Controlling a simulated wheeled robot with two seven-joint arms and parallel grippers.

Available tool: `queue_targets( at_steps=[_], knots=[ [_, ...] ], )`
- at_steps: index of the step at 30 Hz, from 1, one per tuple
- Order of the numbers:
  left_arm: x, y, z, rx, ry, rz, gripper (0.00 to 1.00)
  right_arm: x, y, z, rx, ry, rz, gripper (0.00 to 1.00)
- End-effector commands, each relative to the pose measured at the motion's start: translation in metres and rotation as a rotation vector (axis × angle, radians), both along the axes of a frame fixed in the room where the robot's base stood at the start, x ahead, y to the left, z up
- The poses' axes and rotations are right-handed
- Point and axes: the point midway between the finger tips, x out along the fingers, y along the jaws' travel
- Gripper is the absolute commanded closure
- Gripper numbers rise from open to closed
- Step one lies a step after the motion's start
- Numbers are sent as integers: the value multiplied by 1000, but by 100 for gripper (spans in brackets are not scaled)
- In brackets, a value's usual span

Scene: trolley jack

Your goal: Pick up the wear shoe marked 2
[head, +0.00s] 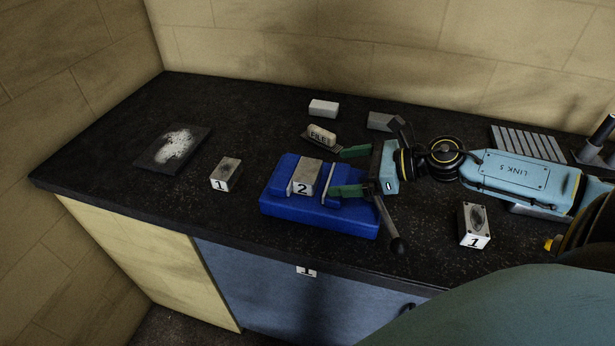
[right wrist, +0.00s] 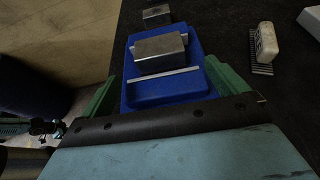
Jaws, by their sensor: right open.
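The wear shoe marked 2 (head: 306,177) is a grey metal block with a white number label on its front. It sits in a blue vise-like fixture (head: 318,220); the shoe also shows in the right wrist view (right wrist: 160,54), with the blue fixture (right wrist: 150,98) around it. My right gripper (head: 351,171) is open, its green fingers spread at the right side of the fixture. In the right wrist view the fingers (right wrist: 162,75) lie either side of the fixture, with the shoe ahead of them, and nothing is between the fingertips but the fixture. My left gripper is not seen.
Blocks marked 1 stand left (head: 225,174) and right (head: 474,225) of the fixture. A labelled brush-like block (head: 320,135), a white block (head: 324,108) and a grey block (head: 381,121) lie behind. A dark plate with white powder (head: 174,148) is far left.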

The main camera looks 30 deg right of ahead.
Motion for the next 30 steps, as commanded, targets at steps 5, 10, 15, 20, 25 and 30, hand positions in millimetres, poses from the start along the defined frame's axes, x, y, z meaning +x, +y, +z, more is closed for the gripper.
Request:
queue_targets(
  at_steps=[5, 10, 15, 20, 25, 30],
  knots=[
    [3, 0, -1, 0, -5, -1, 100, 9, 7, -4, -1, -2, -1, 2],
    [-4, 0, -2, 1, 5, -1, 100, 12, 10, -6, -2, -1, 0, 2],
    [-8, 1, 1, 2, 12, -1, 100, 19, 16, -6, 0, -4, 0, 2],
    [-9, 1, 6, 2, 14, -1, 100, 31, 26, -8, 1, -5, -1, 2],
    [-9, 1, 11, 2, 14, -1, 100, 42, 36, -14, 1, -4, -2, 2],
    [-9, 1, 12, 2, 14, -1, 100, 48, 42, -19, 0, -2, -1, 2]
  ],
)
